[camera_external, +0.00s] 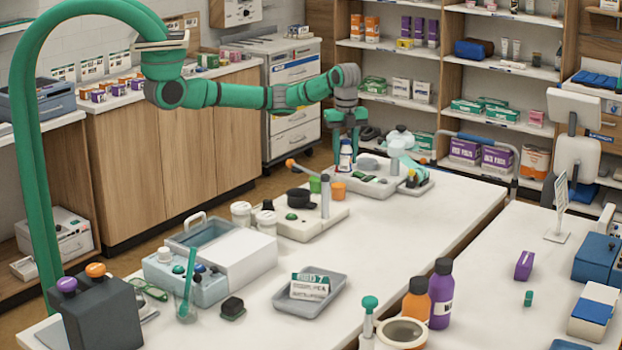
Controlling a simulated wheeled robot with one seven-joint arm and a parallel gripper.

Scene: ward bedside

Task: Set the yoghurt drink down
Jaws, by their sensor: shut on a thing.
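My gripper (346,140) points down over the far end of the long white table (400,232). It is shut on a small bottle, the yoghurt drink (346,158), which has a white label and a dark blue part. I cannot tell whether the bottle's base touches anything.
A board (300,228) with a dark bowl and an upright grey post stands nearer the camera. White jars (241,213), a clear-lidded box (215,245) and a grey tray with a box (311,298) crowd the left side. The table's right middle is bare.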

